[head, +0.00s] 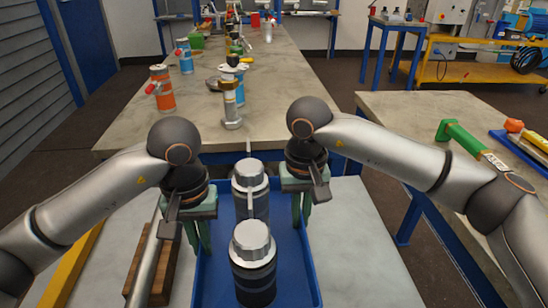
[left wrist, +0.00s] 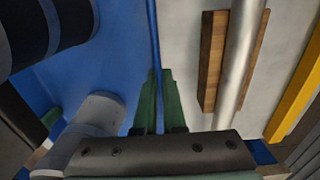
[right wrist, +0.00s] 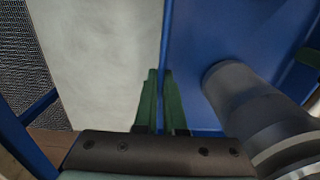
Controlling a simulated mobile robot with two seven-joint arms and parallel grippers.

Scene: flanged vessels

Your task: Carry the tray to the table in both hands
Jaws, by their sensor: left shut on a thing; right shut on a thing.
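The blue tray (head: 216,270) is in front of me in the head view, over a pale grey surface. Two dark vessels with grey lids stand upright in it, a near one (head: 254,265) and a far one (head: 249,180). My left gripper (head: 197,238) is shut on the tray's left wall; its green fingers straddle the wall in the left wrist view (left wrist: 158,105). My right gripper (head: 301,212) is shut on the right wall, also seen in the right wrist view (right wrist: 160,100). I cannot tell whether the tray touches the surface below.
A long table (head: 290,95) lies ahead, with a flanged metal piece (head: 231,95), an orange canister (head: 162,88) and several other items. A second table (head: 410,110) at the right bears a green-handled tool (head: 460,137). A wooden block (head: 165,265) and a metal bar lie left of the tray.

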